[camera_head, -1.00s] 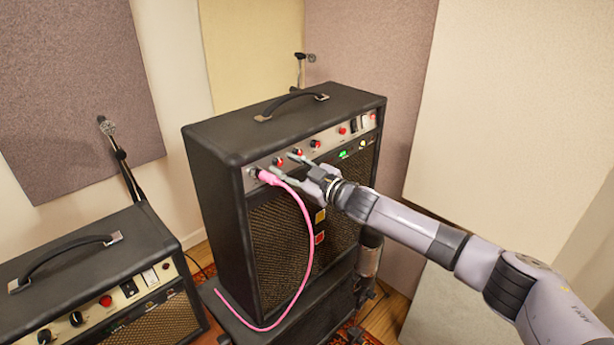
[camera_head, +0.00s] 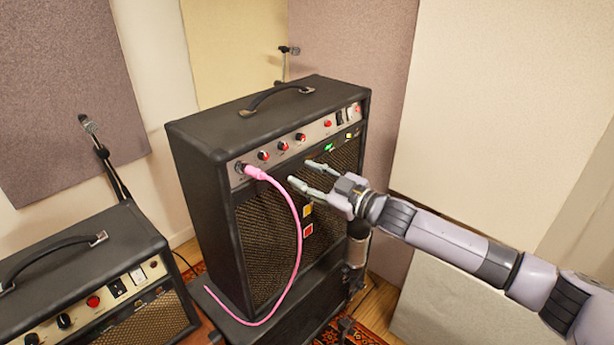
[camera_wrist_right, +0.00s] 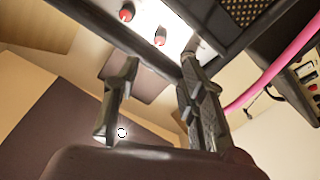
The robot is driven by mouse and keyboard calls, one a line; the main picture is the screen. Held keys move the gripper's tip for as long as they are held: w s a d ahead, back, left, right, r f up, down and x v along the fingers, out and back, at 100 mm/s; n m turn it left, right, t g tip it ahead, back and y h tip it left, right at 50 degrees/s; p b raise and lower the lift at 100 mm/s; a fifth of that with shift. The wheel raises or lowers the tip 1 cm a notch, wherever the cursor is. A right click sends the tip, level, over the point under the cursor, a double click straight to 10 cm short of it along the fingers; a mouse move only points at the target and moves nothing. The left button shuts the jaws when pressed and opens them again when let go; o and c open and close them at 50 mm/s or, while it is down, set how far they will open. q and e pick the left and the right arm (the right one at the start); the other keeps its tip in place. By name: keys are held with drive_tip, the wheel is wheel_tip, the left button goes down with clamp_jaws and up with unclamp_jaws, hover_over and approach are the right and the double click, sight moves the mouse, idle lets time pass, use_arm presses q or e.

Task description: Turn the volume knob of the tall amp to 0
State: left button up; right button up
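The tall amp (camera_head: 205,185) is black, with a handle on top and a silver control panel (camera_head: 312,129) along its upper front. Red-capped knobs sit on the panel, including one near the pink plug (camera_head: 263,155), a second (camera_head: 283,146) and a third (camera_head: 301,137). I cannot read their labels or settings. My right gripper (camera_head: 306,175) is open and empty in front of the speaker grille, below the panel and apart from the knobs. My left gripper is not in view.
A pink cable (camera_head: 297,230) hangs from the panel's left end down the amp's front, left of my right gripper. A shorter amp (camera_head: 75,262) stands at lower left. Microphone stands (camera_head: 110,165) are behind. Open space lies right of the tall amp.

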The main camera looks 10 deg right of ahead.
sight(266, 157)
drive_tip(key=s+m+b, duration=0.1)
drive_tip(key=m+b, duration=0.1)
drive_tip(key=s+m+t+h+b, duration=0.1)
drive_tip(key=m+b, duration=0.1)
drive_tip(key=b, duration=0.1)
drive_tip(key=shift+s+f, duration=0.1)
drive_tip(key=shift+f, duration=0.3)
drive_tip(key=shift+c, duration=0.8)
drive_tip(key=w+a+m, duration=0.1)
drive_tip(key=w+a, duration=0.1)
drive_tip(key=w, duration=0.1)
drive_tip(key=w+a+m, duration=0.2)
drive_tip(key=w+a, duration=0.1)
drive_tip(key=w, duration=0.1)
drive_tip(key=w+a+r+m+h, duration=0.1)
drive_tip(key=w+a, duration=0.1)
drive_tip(key=w, duration=0.2)
drive_tip(key=shift+a, duration=0.35)
drive_tip(key=shift+c, duration=0.5)
clamp_jaws()
